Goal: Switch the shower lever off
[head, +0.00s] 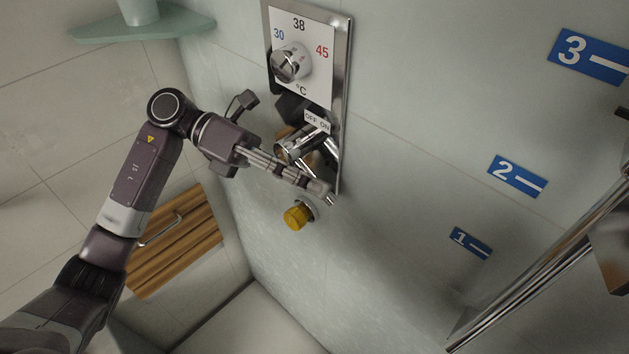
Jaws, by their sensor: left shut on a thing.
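The chrome shower lever (297,146) is on the lower part of the wall panel (341,100), just below a small label (317,121) reading OFF and ON. My left gripper (318,168) reaches in from the left and is shut on the lever. One long grey finger passes in front of and below the lever; the other finger is mostly hidden behind it. The lever's pivot is partly covered, so its exact setting is hard to tell. My right gripper is not in view.
A temperature knob (290,63) sits above the lever, and a yellow knob (297,215) below it. A wooden slatted piece with a handle (176,240) is at lower left. A chrome rail (540,275) and blue number signs (518,176) are at right.

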